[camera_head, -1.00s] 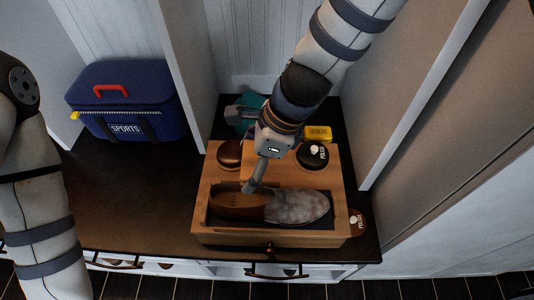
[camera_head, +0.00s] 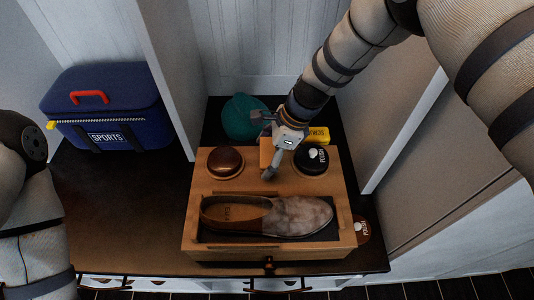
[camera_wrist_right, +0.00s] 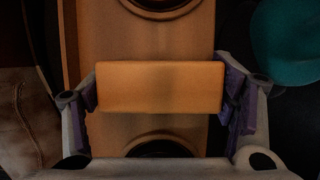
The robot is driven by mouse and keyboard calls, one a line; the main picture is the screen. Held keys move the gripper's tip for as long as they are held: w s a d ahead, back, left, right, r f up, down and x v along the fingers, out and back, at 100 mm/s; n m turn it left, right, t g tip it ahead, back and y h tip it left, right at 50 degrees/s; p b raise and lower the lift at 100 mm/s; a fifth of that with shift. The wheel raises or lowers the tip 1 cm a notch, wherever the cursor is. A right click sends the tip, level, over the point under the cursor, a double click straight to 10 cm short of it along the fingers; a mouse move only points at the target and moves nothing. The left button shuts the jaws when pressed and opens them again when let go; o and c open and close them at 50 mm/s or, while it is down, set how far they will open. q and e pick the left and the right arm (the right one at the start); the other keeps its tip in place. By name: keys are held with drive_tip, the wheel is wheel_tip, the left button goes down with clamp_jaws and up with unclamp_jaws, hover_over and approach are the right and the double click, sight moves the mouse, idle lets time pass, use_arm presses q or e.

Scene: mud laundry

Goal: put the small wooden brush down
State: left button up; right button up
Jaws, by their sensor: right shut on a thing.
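The small wooden brush (camera_wrist_right: 160,87) is a plain orange-brown block in the right wrist view. My right gripper (camera_wrist_right: 160,90) is shut on it, one purple-padded finger at each end. In the head view the right gripper (camera_head: 268,150) is over the back part of the wooden shoe-care box, between a brown round brush and a black tin. A bit of the small brush (camera_head: 265,153) shows beside the gripper. I cannot tell whether the brush touches the box. My left arm shows at the left edge, but its gripper is out of view.
The wooden box (camera_head: 194,190) holds a brown shoe (camera_head: 290,215) on its dark front pad. The brown round brush (camera_head: 226,162) and black tin (camera_head: 311,158) flank the gripper. A teal object (camera_head: 243,116) and yellow box (camera_head: 318,135) lie behind. A blue sports bag (camera_head: 100,105) stands left; the bench between is clear.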

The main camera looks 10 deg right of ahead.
drive_tip(key=shift+f, duration=0.15)
drive_tip(key=o, duration=1.3)
use_arm(q)
drive_tip(key=shift+f, duration=0.1)
use_arm(e)
drive_tip(key=shift+r, duration=0.3)
use_arm(q)
drive_tip(key=shift+w+r+t+p, duration=0.4)
drive_tip(key=shift+w+r+p, duration=0.4)
drive_tip(key=shift+w+r, duration=0.2)
use_arm(e)
drive_tip(key=v, duration=1.2)
drive_tip(key=shift+s, duration=0.1)
